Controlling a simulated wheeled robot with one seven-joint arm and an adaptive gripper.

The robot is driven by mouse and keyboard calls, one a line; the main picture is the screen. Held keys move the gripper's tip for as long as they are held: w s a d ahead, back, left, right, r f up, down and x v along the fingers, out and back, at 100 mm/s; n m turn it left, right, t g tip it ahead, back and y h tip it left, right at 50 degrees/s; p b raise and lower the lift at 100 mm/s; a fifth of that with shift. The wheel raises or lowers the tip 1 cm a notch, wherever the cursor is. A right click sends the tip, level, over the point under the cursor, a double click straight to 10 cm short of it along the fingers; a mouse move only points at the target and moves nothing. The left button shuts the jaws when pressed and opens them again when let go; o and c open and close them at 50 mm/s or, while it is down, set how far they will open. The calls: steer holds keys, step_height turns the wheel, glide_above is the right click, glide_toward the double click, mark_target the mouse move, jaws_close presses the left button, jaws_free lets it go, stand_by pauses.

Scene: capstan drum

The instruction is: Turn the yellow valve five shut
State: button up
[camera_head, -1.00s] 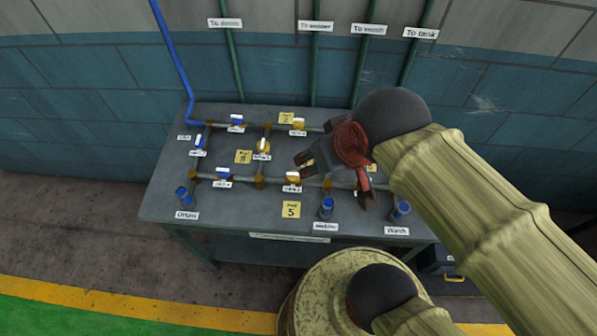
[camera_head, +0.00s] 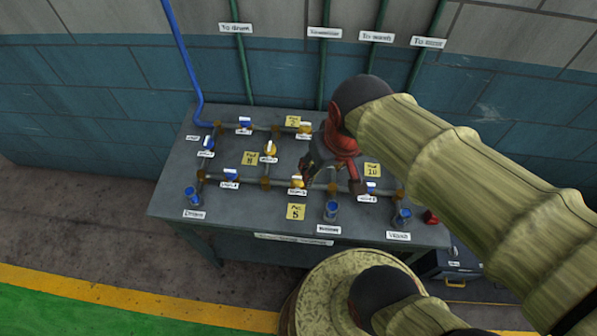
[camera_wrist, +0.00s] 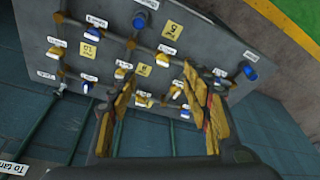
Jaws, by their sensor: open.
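The yellow valve (camera_head: 297,182), with a pale handle, sits on the front pipe of the bench, just behind a yellow note marked 5 (camera_head: 296,212). In the wrist view what looks like the same valve (camera_wrist: 167,49) lies beside its note (camera_wrist: 174,30), beyond the fingertips. My gripper (camera_head: 314,170) hangs above the pipes, just right of and behind the valve. In the wrist view my gripper (camera_wrist: 158,80) is open, its two fingers wide apart with nothing between them. The exact gap between fingertips and valve cannot be told.
Blue valves (camera_head: 230,176) and other yellow valves (camera_head: 269,150) stand close by on the grey bench (camera_head: 240,222). Upright blue-topped stubs (camera_head: 331,210) line the front. A red object (camera_head: 430,217) lies at the right edge. A round drum (camera_head: 335,280) stands before the bench.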

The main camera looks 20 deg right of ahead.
mark_target(298, 176)
steer(key=w+f+n+g+p, duration=0.1)
steer(key=w+f, duration=0.3)
steer(key=f, duration=0.1)
steer(key=w+f+n+g+p, duration=0.1)
steer(key=w+f+n+p, duration=0.1)
steer(key=w+f, duration=0.3)
steer(key=w+f+n+g+p, duration=0.1)
steer(key=w+f+g, duration=0.1)
steer(key=w+f, duration=0.2)
step_height(298, 176, down, 3)
steer(key=shift+w+r+n+y, duration=0.15)
steer(key=shift+n+y, duration=0.15)
steer(key=shift+y, duration=0.1)
steer(key=shift+w+r+n, duration=0.1)
steer(key=shift+w+n, duration=0.2)
steer(key=shift+n, duration=0.1)
steer(key=f, duration=0.7)
steer(key=shift+s+a+f+b, duration=0.1)
steer(key=shift+a+f+b, duration=0.1)
steer(key=shift+f+b, duration=0.2)
steer(key=shift+c, duration=0.7)
steer(key=c, duration=1)
